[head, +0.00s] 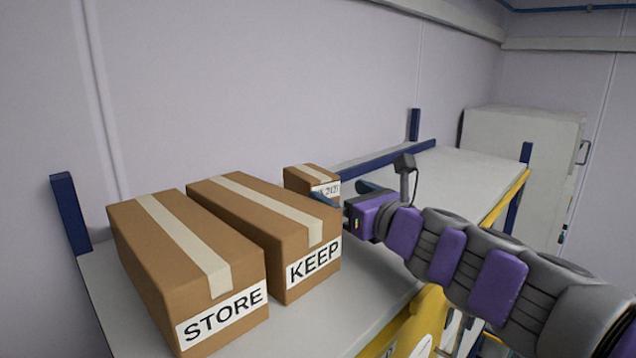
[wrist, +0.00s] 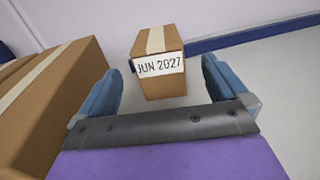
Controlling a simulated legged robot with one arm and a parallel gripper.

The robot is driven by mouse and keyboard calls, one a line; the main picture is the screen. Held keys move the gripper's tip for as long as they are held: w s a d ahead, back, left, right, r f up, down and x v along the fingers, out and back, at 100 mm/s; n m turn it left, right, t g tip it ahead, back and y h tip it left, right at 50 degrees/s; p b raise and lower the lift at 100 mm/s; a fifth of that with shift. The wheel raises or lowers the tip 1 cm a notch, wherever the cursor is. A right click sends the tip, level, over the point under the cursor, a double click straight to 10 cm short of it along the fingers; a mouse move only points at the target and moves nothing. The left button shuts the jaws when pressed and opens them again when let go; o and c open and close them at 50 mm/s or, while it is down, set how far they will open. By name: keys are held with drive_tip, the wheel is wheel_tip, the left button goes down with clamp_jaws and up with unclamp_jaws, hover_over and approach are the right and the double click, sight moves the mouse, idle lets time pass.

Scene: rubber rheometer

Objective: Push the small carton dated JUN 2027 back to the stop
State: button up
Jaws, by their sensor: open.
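The small carton (head: 308,176) is brown with pale tape and stands behind the KEEP box on the shelf. In the wrist view the carton (wrist: 160,62) stands upright and its white label reads JUN 2027. The stop appears to be the blue rail (wrist: 252,32) behind it, with bare shelf showing between them. My gripper (head: 345,192) is low over the shelf at the right of the KEEP box. In the wrist view its blue fingers (wrist: 160,90) are spread wide, empty, one on each side of the carton's near face.
A large STORE box (head: 190,265) and a large KEEP box (head: 270,230) stand at the left; the KEEP box is close beside my gripper. The grey shelf (head: 440,175) is clear at the right, with a yellow front edge (head: 505,200). A blue post (head: 70,213) stands at the left.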

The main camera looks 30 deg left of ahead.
sight(326, 178)
drive_tip(key=p+x, duration=0.1)
drive_tip(key=x, duration=0.7)
drive_tip(key=shift+a, duration=0.35)
drive_tip(key=shift+d, duration=0.15)
drive_tip(key=shift+c, duration=0.6)
drive_tip(key=c, duration=1.2)
drive_tip(key=shift+w+r+p, duration=0.1)
drive_tip(key=shift+w+p, duration=0.2)
drive_tip(key=shift+w, duration=0.15)
drive_tip(key=shift+w+d+p, duration=0.25)
drive_tip(key=shift+w+p, duration=0.05)
drive_tip(key=shift+w, duration=0.65)
